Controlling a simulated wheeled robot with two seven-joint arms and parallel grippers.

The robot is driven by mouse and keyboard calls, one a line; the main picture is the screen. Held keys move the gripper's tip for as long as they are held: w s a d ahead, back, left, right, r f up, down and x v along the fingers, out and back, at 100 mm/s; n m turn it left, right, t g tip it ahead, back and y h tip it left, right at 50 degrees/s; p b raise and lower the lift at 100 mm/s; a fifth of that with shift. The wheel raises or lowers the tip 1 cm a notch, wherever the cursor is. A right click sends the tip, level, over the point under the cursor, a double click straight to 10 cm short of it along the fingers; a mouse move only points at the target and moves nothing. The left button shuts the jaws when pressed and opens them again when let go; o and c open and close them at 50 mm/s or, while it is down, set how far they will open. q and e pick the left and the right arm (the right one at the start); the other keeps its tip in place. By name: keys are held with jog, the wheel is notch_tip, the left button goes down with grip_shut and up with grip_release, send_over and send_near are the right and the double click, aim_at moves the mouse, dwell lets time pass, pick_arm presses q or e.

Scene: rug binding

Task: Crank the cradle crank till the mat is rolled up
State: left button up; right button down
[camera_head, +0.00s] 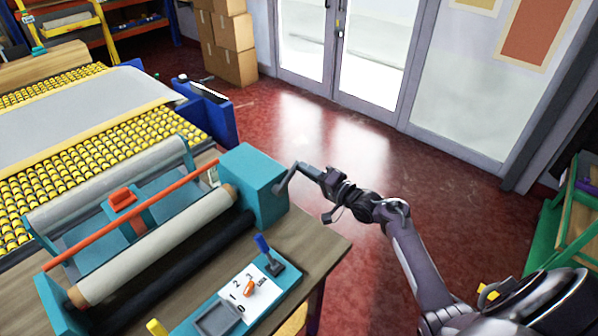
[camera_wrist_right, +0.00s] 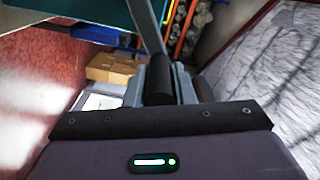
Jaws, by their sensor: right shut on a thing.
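The cradle (camera_head: 252,178) stands on the table in the head view, with teal end blocks, an orange bar (camera_head: 150,215) and a cream roll (camera_head: 160,246) lying along it. A grey sheet, which may be the mat, (camera_head: 110,186) lies over a roller behind the bar. The crank (camera_head: 285,184) comes out of the right end block as a grey arm. My right gripper (camera_head: 318,176) is at the crank's outer end, shut on its handle. In the right wrist view the black handle (camera_wrist_right: 160,80) sits between the fingers. My left gripper is not in view.
A panel with a blue-handled lever (camera_head: 265,247) and an orange knob lies at the table's front. A conveyor with yellow rollers (camera_head: 60,172) runs behind the cradle. Cardboard boxes (camera_head: 235,45) stand at the back. The red floor right of the table is open.

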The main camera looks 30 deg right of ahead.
jog(key=shift+s+a+f+m+b, duration=0.1)
jog(key=shift+f+m+b, duration=0.05)
jog(key=shift+f+m, duration=1.85)
jog(key=shift+a+f+m+b, duration=0.1)
jog(key=shift+f+m+b, duration=0.1)
jog(key=shift+f+m, duration=1.8)
jog(key=shift+s+a+f+m+b, duration=0.15)
jog(key=shift+f+m, duration=1.15)
jog(key=shift+m, duration=1.3)
jog(key=shift+w+d, duration=0.1)
jog(key=c, duration=1.4)
grip_release()
jog(key=shift+o, duration=0.8)
jog(key=shift+r, duration=0.15)
jog(key=p+v, duration=0.1)
jog(key=v, duration=0.6)
jog(key=shift+s+d, duration=0.15)
jog(key=shift+s, duration=0.2)
